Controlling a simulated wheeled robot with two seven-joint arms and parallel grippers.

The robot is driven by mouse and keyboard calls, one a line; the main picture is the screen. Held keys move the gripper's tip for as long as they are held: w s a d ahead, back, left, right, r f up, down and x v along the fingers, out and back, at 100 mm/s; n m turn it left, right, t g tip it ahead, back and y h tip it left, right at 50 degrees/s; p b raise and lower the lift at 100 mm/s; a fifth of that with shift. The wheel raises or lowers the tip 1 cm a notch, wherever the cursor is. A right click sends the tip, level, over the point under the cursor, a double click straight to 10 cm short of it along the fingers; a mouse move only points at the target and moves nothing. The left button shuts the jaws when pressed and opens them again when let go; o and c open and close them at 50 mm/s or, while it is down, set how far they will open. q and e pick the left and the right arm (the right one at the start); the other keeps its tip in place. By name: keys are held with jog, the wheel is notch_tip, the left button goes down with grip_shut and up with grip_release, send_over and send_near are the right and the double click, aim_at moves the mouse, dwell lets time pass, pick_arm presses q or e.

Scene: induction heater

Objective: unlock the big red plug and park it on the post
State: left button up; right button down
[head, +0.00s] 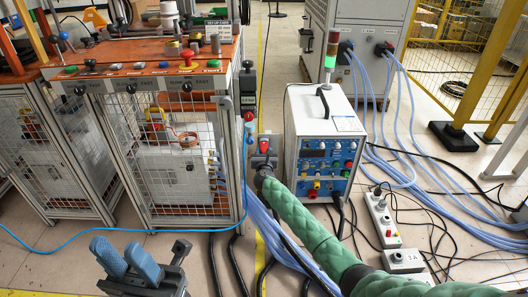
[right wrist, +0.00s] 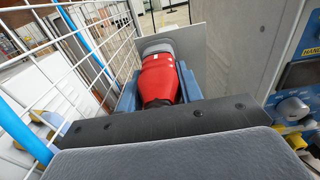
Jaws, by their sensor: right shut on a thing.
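The big red plug (right wrist: 158,78) fills the middle of the right wrist view, between the blue fingers of my right gripper (right wrist: 160,92). The gripper is shut on it. A grey collar (right wrist: 157,46) shows at the plug's far end; I cannot tell whether the plug is locked in it. In the head view a bit of the plug's red (head: 264,147) shows just beyond my right gripper (head: 263,162), low between the mesh cage and the white heater unit. My left gripper (head: 127,258) is empty at the lower left, its blue fingers a little apart. I cannot make out the post for certain.
The mesh cage (head: 165,140) stands left of the plug and the white heater unit (head: 325,125) close on its right. Blue hoses (head: 400,110) and black cables run over the floor. A switch box (head: 383,220) lies at the right. Floor before the cage is mostly clear.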

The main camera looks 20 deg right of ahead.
jog(key=shift+w, duration=0.15)
jog(key=c, duration=0.9)
grip_release()
jog(key=shift+o, duration=0.2)
